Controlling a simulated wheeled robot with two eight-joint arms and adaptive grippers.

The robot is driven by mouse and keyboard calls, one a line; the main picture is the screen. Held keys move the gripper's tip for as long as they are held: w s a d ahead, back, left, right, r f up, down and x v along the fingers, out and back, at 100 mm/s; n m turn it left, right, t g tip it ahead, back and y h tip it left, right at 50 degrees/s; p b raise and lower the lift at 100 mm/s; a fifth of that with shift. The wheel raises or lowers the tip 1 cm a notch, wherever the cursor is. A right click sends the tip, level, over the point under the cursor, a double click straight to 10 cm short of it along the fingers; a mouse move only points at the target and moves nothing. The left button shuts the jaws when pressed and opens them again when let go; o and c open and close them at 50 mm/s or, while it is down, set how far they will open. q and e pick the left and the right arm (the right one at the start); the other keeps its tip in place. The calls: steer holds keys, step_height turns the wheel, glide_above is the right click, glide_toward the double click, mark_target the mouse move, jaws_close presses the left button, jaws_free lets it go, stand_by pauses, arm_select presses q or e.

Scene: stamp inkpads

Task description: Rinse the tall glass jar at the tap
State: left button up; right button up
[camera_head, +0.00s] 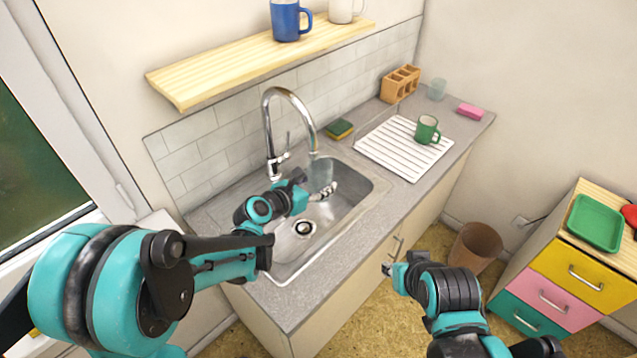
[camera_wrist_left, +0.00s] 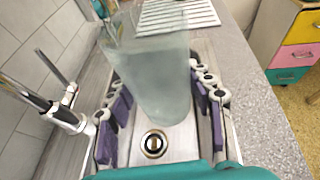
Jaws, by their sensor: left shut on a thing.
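The tall glass jar (camera_head: 320,173) is clear and bluish-grey. It is held above the sink basin (camera_head: 345,215), its top just under the spout of the chrome tap (camera_head: 272,135). My left gripper (camera_head: 313,190) is shut on the jar. In the left wrist view the jar (camera_wrist_left: 155,80) stands between the two purple-padded fingers (camera_wrist_left: 165,110), tilted in the picture, with the drain behind it. I cannot tell whether water runs from the spout or is in the jar. My right gripper (camera_head: 390,268) is in front of the counter, away from the jar; its jaw state is unclear.
A green mug (camera_head: 427,130) stands on the white drying rack (camera_head: 385,150), right of the sink. A sponge (camera_head: 339,129), wooden caddy (camera_head: 399,84), small glass (camera_head: 437,90) and pink block (camera_head: 470,111) are on the counter. A shelf (camera_head: 230,70) with mugs hangs above the tap.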

arm_select(q)
steer(key=shift+d, duration=0.5)
steer(key=shift+a, duration=0.15)
steer(key=shift+a, duration=0.5)
steer(key=shift+s, duration=0.1)
steer(key=s, duration=0.7)
steer(key=shift+s+d, duration=0.3)
steer(key=shift+s, duration=0.1)
stand_by(1.1)
